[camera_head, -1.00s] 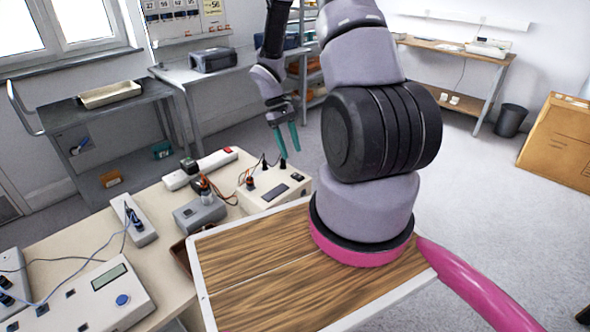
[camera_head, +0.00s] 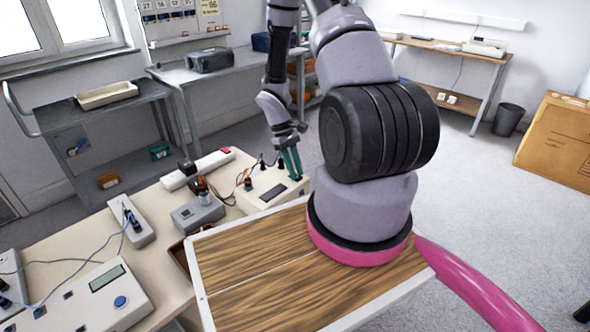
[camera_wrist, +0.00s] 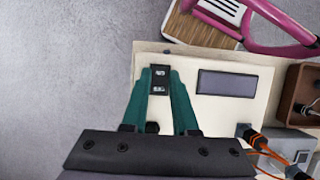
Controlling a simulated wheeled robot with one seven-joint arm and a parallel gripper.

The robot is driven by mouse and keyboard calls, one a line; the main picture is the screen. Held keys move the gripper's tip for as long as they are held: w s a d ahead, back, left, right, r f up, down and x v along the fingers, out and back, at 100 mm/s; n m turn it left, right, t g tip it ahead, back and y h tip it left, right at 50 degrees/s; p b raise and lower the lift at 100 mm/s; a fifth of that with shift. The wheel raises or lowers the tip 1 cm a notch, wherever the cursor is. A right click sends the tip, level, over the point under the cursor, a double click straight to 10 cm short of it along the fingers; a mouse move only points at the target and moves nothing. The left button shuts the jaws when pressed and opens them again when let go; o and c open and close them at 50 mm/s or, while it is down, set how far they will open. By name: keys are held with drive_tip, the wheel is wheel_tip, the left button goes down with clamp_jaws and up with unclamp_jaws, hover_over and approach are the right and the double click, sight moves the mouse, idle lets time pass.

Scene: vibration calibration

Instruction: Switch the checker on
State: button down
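A cream box (camera_head: 250,205), which I take to be the checker, stands at the right end of the cream table. It also shows in the wrist view (camera_wrist: 220,118) with a dark, blank-looking display (camera_wrist: 227,83). A black rocker switch (camera_wrist: 160,80) with pale marks sits left of the display. My gripper (camera_head: 294,177) points down at the box's right end. In the wrist view its teal fingertips (camera_wrist: 160,71) lie either side of the switch, a narrow gap between them. I cannot tell whether they touch it.
A wood-topped surface (camera_head: 280,275) with a pale rim is in front of the box. A grey unit (camera_head: 197,214) with orange wires, a power strip (camera_head: 200,168) and a meter with a blue button (camera_head: 105,295) share the table. Open floor lies right.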

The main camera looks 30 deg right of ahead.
drive_tip(key=shift+s+d+t+y, duration=0.1)
drive_tip(key=shift+s+t+y, duration=0.15)
drive_tip(key=shift+t, duration=0.45)
drive_tip(key=shift+s+d+t+y, duration=0.1)
drive_tip(key=shift+t+y, duration=0.15)
drive_tip(key=shift+t, duration=0.45)
drive_tip(key=c, duration=0.7)
unclamp_jaws()
drive_tip(key=r, duration=0.3)
drive_tip(key=w+r, duration=0.1)
drive_tip(key=r, duration=0.6)
drive_tip(key=shift+w+a+r, duration=0.2)
drive_tip(key=shift+a+r, duration=0.1)
drive_tip(key=shift+r, duration=0.05)
